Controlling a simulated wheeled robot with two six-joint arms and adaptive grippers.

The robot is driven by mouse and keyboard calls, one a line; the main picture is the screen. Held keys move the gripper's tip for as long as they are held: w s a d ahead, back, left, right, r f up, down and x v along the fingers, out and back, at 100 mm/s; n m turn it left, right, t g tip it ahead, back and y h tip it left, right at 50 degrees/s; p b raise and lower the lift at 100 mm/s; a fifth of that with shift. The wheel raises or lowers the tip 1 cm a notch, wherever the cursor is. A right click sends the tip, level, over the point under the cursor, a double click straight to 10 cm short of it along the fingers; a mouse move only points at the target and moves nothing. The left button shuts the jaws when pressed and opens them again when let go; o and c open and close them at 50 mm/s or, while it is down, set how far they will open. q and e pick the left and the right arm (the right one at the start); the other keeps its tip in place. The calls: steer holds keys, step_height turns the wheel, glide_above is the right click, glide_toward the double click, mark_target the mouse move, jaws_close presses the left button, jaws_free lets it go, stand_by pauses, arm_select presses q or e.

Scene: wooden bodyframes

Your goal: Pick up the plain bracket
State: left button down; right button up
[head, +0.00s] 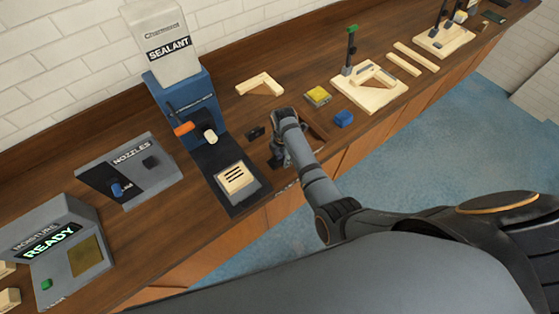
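A pale wooden L-shaped piece (262,82), which looks like a plain bracket, lies on the bench behind my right gripper. A similar angled wooden piece (374,74) sits on a light board farther right. My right gripper (279,160) points down at the bench near its front edge, right of the sealant machine, over a dark brown tray-like area (316,128). It is apart from the L-shaped piece. Its fingertips are small and partly hidden, so I cannot tell whether they are open or hold anything. My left gripper is not in view.
The blue sealant machine (184,97) stands left, with a slotted wooden block (236,178) on its base. A nozzle panel (133,170) and moisture box (62,250) are farther left. A yellow-topped block (318,95) and blue block (344,119) lie right of my gripper.

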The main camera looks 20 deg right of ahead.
jaws_close()
steer(key=shift+r, duration=0.1)
stand_by(0.4)
